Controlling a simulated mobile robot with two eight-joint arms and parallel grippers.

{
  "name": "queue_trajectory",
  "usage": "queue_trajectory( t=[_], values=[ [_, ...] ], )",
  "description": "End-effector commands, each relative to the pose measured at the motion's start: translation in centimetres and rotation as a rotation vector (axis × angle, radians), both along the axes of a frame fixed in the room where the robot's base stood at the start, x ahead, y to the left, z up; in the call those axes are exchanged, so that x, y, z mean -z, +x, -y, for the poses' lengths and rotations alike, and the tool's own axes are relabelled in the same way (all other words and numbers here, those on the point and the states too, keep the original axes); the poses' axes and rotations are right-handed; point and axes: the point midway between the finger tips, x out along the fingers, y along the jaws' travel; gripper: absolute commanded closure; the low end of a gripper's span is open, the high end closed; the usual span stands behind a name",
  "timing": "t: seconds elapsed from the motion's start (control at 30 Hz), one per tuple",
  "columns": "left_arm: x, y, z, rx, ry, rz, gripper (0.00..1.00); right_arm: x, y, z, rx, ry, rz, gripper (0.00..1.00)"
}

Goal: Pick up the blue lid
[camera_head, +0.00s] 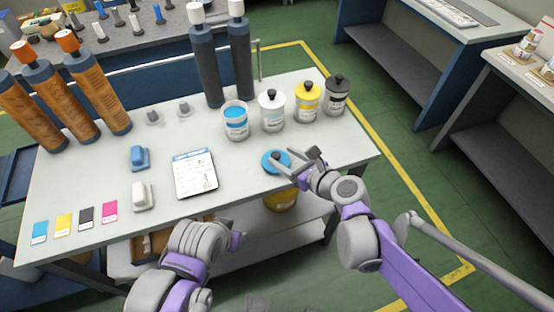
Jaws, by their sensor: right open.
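The blue lid (274,161) lies on the white table near its front edge, toward the right. My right gripper (291,163) is open, its fingers at the right side of the lid and partly over it. I cannot tell whether they touch it. A dark knob shows near the lid's middle. An open jar with blue contents (236,121) stands behind the lid, without a cover. My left gripper (236,238) is low in front of the table, mostly hidden by its own wrist; its fingers are not clear.
Lidded white (272,114), yellow (306,106) and black (335,98) jars stand behind the lid. A clipboard (195,174) lies to its left, with a blue block (139,158) and colour cards beyond. A yellow bucket (281,198) sits below the tabletop.

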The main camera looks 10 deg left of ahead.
Motion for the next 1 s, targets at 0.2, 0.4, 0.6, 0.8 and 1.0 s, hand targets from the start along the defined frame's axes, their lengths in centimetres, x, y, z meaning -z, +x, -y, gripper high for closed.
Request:
queue_trajectory(
  t=[0.2, 0.4, 0.6, 0.8, 1.0],
  values=[
    [0.2, 0.0, 0.0, 0.0, 0.0, -0.001, 0.5, 0.7, 0.9, -1.4, -0.002, -0.003, 0.002, 0.34],
    [0.4, 0.0, 0.0, 0.0, 0.0, -0.001, 0.5, 1.8, 2.0, -3.9, -0.002, -0.003, 0.002, 0.34],
    [0.5, 0.0, 0.0, 0.0, 0.0, -0.001, 0.5, 2.5, 3.1, -5.2, 0.0, -0.004, 0.003, 0.34],
    [0.5, 0.0, 0.0, 0.0, 0.0, -0.001, 0.5, 2.5, 3.2, -5.3, 0.001, -0.004, 0.003, 0.34],
    [0.5, 0.0, 0.0, 0.0, 0.0, -0.002, 0.5, 2.5, 3.2, -5.3, 0.0, -0.004, 0.003, 0.65]
  ],
)
